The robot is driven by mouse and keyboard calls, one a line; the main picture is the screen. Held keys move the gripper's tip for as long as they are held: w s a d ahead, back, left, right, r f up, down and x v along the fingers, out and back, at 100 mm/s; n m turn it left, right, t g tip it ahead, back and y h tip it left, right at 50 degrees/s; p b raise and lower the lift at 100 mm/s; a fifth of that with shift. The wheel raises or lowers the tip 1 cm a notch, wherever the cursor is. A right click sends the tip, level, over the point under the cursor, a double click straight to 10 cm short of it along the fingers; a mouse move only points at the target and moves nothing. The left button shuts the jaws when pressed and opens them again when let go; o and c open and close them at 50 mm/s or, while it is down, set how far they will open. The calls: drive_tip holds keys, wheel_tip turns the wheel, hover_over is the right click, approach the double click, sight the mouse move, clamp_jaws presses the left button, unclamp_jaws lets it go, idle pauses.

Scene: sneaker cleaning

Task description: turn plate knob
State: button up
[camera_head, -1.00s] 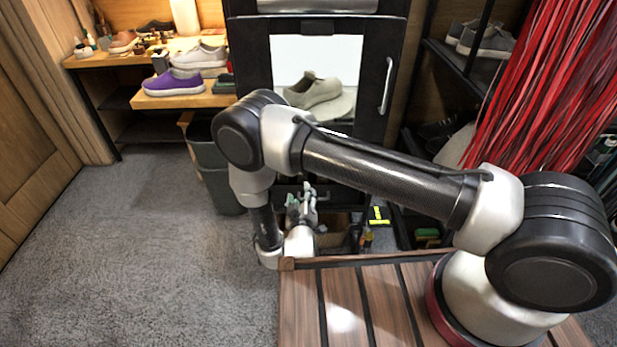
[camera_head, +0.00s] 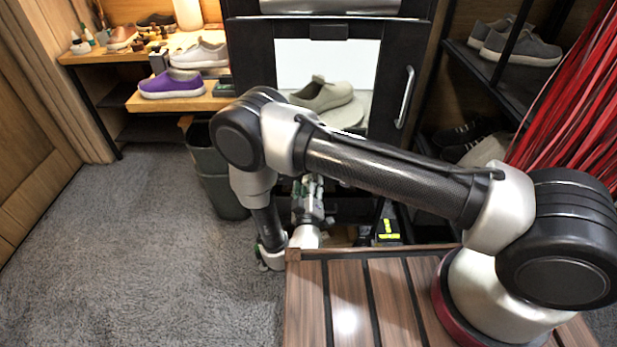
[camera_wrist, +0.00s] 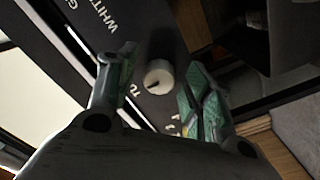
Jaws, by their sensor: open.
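The pale round knob (camera_wrist: 158,77) with a dark pointer mark sits on a black panel with white lettering in the wrist view. My gripper (camera_wrist: 158,92) is open. Its green-padded fingers are to the left and right of the knob in that picture, and no clear contact shows. In the head view my gripper (camera_head: 309,186) is low in front of the dark cabinet (camera_head: 255,70), and the knob cannot be made out there. A beige sneaker (camera_head: 322,95) sits on a pale round plate (camera_head: 335,115) inside the cabinet's lit window.
The cabinet's vertical handle (camera_head: 405,97) is to the right of the window. A grey bin (camera_head: 215,180) stands left of my arm. Shelves with shoes stand on both sides, and red strands (camera_head: 580,100) hang at right. Carpet (camera_head: 150,240) at left is clear.

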drive_tip(key=c, duration=1)
drive_tip(key=shift+m, duration=0.3)
drive_tip(key=m, duration=0.4)
drive_tip(key=shift+m, duration=2)
drive_tip(key=o, duration=1)
